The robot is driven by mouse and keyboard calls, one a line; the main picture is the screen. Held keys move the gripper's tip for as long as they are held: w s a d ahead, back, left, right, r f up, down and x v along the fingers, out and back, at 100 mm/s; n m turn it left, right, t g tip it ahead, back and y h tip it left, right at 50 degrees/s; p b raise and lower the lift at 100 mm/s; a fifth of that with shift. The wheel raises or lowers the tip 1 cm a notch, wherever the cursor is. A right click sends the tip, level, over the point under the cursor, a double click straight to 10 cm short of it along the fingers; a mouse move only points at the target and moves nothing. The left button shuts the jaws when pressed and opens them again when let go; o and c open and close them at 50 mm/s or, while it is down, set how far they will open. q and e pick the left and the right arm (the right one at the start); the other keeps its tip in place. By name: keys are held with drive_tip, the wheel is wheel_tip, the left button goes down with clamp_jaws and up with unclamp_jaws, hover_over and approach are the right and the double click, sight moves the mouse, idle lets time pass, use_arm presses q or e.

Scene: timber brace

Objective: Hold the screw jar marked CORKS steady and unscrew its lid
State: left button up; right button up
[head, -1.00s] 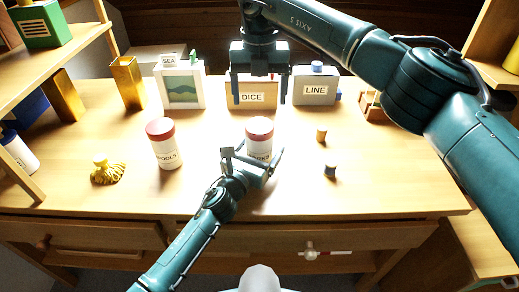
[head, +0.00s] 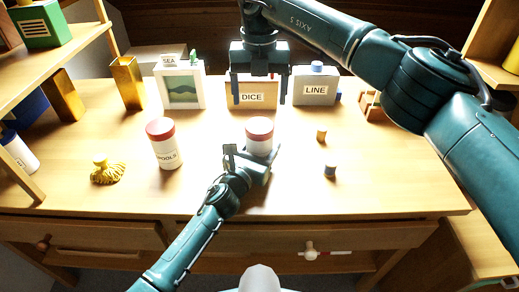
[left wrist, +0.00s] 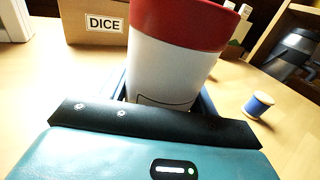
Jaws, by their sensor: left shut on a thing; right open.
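The CORKS jar (head: 259,142) is white with a red lid (head: 259,127) and stands upright near the middle of the desk. My left gripper (head: 248,160) is shut around its lower body and hides its label. In the left wrist view the white jar body (left wrist: 168,72) rises between the fingers, with the red lid (left wrist: 185,22) above and clear of them. My right gripper (head: 259,95) is open and empty, pointing down behind and above the jar, in front of the DICE box.
A similar red-lidded jar marked SPOOLS (head: 165,148) stands to the left. Two small spools (head: 330,170) (head: 321,135) are on the right; a yellow tassel (head: 106,173) lies left.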

sight(259, 125)
use_arm(q)
drive_tip(key=c, duration=0.6)
drive_tip(key=shift+c, duration=0.7)
use_arm(e)
drive_tip(key=shift+m, duration=0.3)
use_arm(q)
clamp_jaws()
use_arm(e)
drive_tip(key=m, duration=0.9)
drive_tip(key=shift+a, duration=0.1)
drive_tip(key=m, duration=1.2)
drive_tip(key=shift+f+m, duration=0.1)
drive_tip(key=shift+m, duration=0.2)
drive_tip(key=shift+f, duration=3.95)
drive_tip(key=shift+c, duration=0.2)
